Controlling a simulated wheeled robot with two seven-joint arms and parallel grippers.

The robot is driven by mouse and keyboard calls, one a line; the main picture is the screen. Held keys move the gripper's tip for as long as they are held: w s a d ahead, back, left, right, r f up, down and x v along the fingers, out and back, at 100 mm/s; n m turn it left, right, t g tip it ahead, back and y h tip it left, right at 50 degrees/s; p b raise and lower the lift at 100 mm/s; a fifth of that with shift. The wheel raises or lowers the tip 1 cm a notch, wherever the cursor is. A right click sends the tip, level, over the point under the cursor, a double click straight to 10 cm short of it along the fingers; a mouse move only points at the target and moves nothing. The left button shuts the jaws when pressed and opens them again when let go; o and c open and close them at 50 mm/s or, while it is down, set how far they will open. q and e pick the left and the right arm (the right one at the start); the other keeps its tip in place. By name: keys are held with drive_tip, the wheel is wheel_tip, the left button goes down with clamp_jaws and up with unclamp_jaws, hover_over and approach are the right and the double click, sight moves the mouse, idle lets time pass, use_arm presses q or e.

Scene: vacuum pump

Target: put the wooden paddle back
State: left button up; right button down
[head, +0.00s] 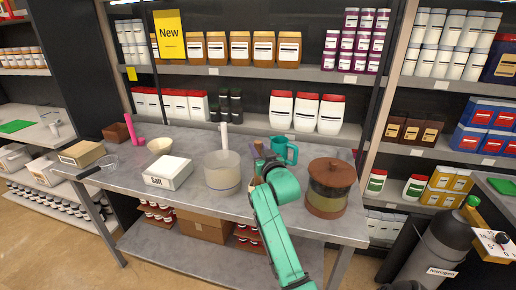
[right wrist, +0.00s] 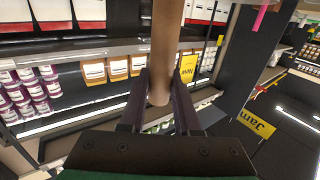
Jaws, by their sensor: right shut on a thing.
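My right gripper (right wrist: 160,108) is shut on the wooden paddle (right wrist: 166,45), a smooth brown rod between its two dark fingers in the right wrist view. The rod's lower end sits between the fingers, and the rest runs out of the top of that view. In the head view my green right arm reaches over the grey table, with the gripper (head: 263,166) between a clear container (head: 222,176) and a teal mug (head: 284,150). The paddle is mostly hidden there by the gripper. My left gripper is not in view.
A pot with a brown lid (head: 331,174) stands close right of my arm. A white salt box (head: 168,173), a cream bowl (head: 160,145) and a cardboard box (head: 82,153) are further left on the table (head: 130,192). Stocked shelves stand behind; a gas cylinder (head: 440,245) stands right.

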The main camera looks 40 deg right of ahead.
drive_tip(key=c, duration=0.6)
unclamp_jaws()
drive_tip(key=shift+f, duration=0.1)
